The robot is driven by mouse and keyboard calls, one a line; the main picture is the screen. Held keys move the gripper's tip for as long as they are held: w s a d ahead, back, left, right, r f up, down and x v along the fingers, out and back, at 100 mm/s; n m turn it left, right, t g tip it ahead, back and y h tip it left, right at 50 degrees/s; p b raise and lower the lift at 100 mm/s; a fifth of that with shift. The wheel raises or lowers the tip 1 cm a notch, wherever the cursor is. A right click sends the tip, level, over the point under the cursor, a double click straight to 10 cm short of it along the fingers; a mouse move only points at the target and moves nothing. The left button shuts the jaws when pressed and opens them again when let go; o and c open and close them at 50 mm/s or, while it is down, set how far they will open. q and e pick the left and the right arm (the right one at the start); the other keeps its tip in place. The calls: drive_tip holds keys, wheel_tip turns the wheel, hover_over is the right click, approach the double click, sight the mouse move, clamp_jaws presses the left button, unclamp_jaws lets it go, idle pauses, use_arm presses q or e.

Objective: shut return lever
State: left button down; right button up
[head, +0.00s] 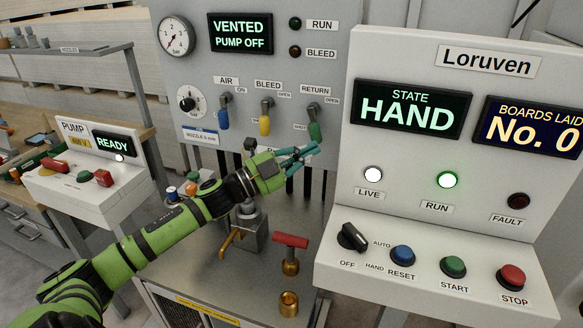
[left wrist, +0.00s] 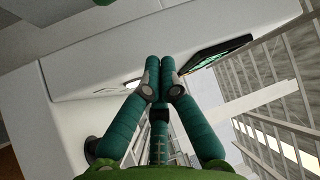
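The return lever (head: 315,130) has a green grip that hangs down under the RETURN label on the grey panel (head: 330,70). OPEN is marked at its upper right and SHUT at its lower left. My left gripper (head: 314,149) is just below the green grip in the head view, its teal fingers pointing right. Whether it touches the lever is unclear. In the left wrist view the fingertips (left wrist: 160,60) meet with nothing visible between them. A green piece (left wrist: 103,2) is cut off at the top edge there; I cannot tell what it is. My right gripper is not in view.
The blue air lever (head: 223,119) and yellow bleed lever (head: 265,124) hang to the left. The white Loruven console (head: 400,50) juts out close on the right. A red-handled valve (head: 290,241) and a brass fitting (head: 288,303) stand on the metal bench below.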

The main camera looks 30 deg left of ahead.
use_arm(q)
drive_tip(key=v, duration=0.1)
drive_tip(key=b+v, duration=0.1)
drive_tip(key=v, duration=0.1)
drive_tip(key=a+v, duration=0.1)
drive_tip(key=v, duration=0.1)
drive_tip(key=shift+w+f, duration=0.1)
drive_tip(key=shift+w, duration=0.2)
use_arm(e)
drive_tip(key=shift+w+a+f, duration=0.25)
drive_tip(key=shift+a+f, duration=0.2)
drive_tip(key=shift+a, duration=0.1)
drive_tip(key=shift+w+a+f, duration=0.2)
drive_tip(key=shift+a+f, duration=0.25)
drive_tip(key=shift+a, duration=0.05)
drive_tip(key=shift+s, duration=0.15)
